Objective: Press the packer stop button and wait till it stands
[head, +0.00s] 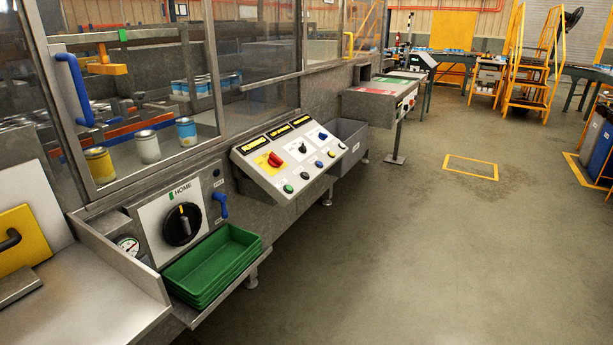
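The packer's sloped control panel (292,170) is mounted on the front of the glazed machine, left of centre. A red knob (275,159) sits on a yellow plate on it. The left display (254,145) is lit yellow and seems to read RUNNING. Behind the glass, several cans, among them a yellow can (100,165), stand in the packer. Neither of my grippers is in view.
Stacked green trays (212,265) stick out on a shelf below the black HOME dial (182,224). A steel counter (90,300) fills the lower left. A grey bin (346,150) stands beyond the panel. The floor (420,250) to the right is clear.

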